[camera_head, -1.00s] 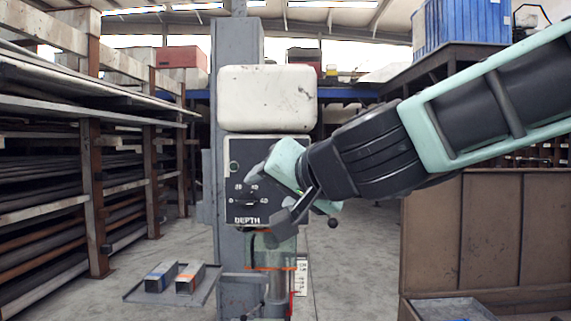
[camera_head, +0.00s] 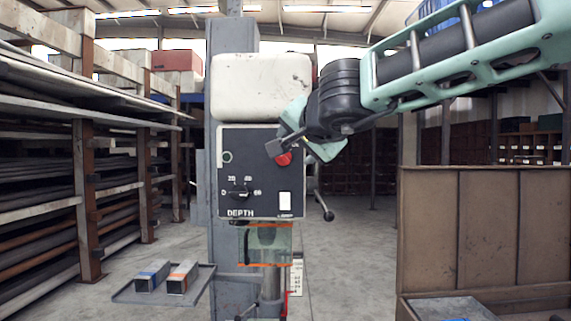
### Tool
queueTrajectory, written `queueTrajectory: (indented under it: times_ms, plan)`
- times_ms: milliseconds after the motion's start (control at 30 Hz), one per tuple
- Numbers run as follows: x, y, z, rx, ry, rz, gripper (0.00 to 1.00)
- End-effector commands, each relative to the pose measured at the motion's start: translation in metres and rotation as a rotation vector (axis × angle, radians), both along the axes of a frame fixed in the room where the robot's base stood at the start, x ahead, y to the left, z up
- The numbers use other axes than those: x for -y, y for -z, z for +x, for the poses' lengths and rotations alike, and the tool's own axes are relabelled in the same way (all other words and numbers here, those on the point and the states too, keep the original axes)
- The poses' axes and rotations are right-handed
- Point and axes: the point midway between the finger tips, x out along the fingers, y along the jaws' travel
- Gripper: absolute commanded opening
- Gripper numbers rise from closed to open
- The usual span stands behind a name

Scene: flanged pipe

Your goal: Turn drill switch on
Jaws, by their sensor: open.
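The drill press stands in the middle of the camera_head view, with a cream top housing (camera_head: 262,88) and a dark control panel (camera_head: 250,180) below it. The panel carries a black depth knob (camera_head: 240,194), a small green-rimmed round control (camera_head: 227,157) at upper left, a red round button (camera_head: 284,159) at upper right and a small white rectangle (camera_head: 285,201) at lower right. My gripper (camera_head: 292,150) is open and empty at the panel's upper right. Its fingers overlap the red button's edge in this view; I cannot tell whether they touch it.
A clear guard with orange edges (camera_head: 265,244) hangs under the panel. A lever with a black ball (camera_head: 328,215) sticks out at right. A tray (camera_head: 203,280) holds two metal blocks at lower left. Pipe racks (camera_head: 85,200) line the left; a brown partition (camera_head: 490,230) stands at right.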

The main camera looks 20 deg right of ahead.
Motion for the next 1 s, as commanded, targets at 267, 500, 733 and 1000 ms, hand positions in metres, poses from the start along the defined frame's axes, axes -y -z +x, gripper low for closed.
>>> queueTrajectory:
  times_ms: [267,500,733,1000]
  plan:
    - [0.002,0.017,0.056,-0.001,0.001,0.000,0.60]
    - [0.003,0.024,0.085,-0.001,0.001,0.000,0.60]
    - [0.003,0.026,0.092,0.001,0.001,0.000,0.60]
    - [0.003,0.026,0.091,0.001,0.001,0.000,0.35]
